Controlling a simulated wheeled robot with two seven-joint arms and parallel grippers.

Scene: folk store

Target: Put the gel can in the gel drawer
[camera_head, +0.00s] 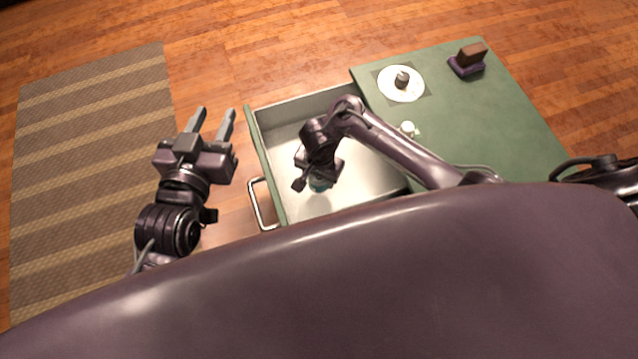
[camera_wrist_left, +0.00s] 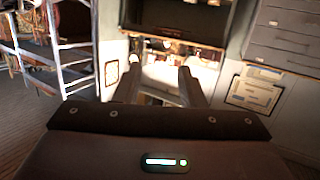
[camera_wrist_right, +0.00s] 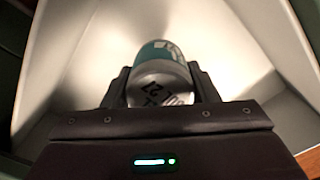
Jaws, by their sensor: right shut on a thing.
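The gel can (camera_wrist_right: 160,75) is a silver and teal cylinder between the fingers of my right gripper (camera_wrist_right: 160,88). In the head view the teal part of the can (camera_head: 320,185) shows just below the right gripper (camera_head: 312,182), over the open drawer. The drawer (camera_head: 255,140) is pulled out from the green cabinet, with a pale empty interior and a metal handle on its left front. I cannot tell whether the can touches the drawer floor. My left gripper (camera_head: 212,127) is open and empty, left of the drawer; its fingers also show in the left wrist view (camera_wrist_left: 160,85).
The green cabinet top (camera_head: 480,120) holds a white plate (camera_head: 401,83) with a small dark item, a small white item (camera_head: 408,128) and a brown block on a purple base (camera_head: 468,60). A striped rug (camera_head: 90,150) lies on the wooden floor at left.

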